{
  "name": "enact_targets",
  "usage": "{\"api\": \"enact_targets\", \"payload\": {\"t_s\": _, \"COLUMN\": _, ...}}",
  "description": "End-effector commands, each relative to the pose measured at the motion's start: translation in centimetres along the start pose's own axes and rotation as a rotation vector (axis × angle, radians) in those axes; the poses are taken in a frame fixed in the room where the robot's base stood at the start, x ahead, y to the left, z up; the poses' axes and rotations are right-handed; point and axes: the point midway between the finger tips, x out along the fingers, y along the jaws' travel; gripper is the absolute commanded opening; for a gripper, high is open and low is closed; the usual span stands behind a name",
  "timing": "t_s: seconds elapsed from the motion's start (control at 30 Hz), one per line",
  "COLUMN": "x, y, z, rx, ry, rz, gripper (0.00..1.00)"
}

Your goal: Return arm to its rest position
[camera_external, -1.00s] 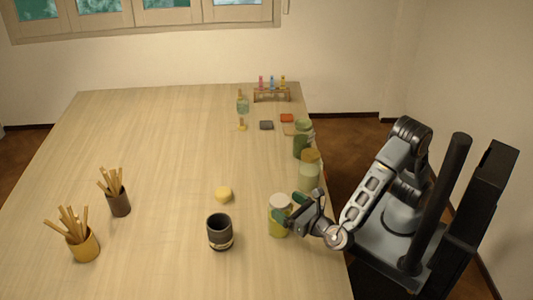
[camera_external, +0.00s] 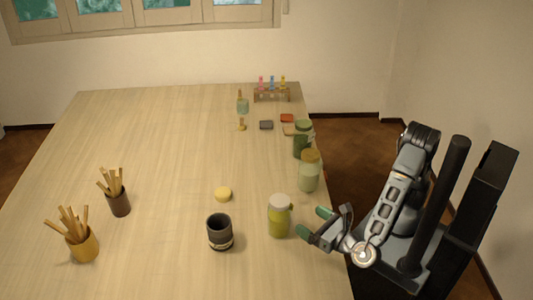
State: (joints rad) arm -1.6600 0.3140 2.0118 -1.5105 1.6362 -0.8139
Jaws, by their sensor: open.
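My gripper (camera_external: 314,223) is at the right edge of the table, with its green-tipped fingers apart and nothing between them. My arm is bent, with its elbow raised over my base at the right. The nearest thing to the fingers is a yellow-green jar (camera_external: 279,219) with a white lid, standing upright just to their left. A gap shows between the jar and the fingers.
Two more jars, pale green (camera_external: 309,174) and dark green (camera_external: 302,142), line the table's right edge. Two stick-filled pots (camera_external: 118,200) (camera_external: 82,245) stand left. The table's middle is clear.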

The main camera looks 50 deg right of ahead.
Motion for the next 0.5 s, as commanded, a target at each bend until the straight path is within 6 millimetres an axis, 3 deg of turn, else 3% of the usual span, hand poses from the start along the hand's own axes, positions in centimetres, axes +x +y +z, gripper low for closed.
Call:
{"api": "enact_targets", "payload": {"t_s": 0.3, "x": 0.4, "y": -0.3, "z": 0.7, "rx": -0.001, "ry": 0.006, "rz": -0.018, "gripper": 0.88}}
{"api": "enact_targets", "payload": {"t_s": 0.37, "x": 1.1, "y": -1.0, "z": 1.9, "rx": -0.002, "ry": 0.019, "rz": -0.054, "gripper": 0.88}}
{"api": "enact_targets", "payload": {"t_s": 0.5, "x": 4.7, "y": -4.9, "z": 7.3, "rx": -0.012, "ry": 0.104, "rz": -0.239, "gripper": 0.88}}
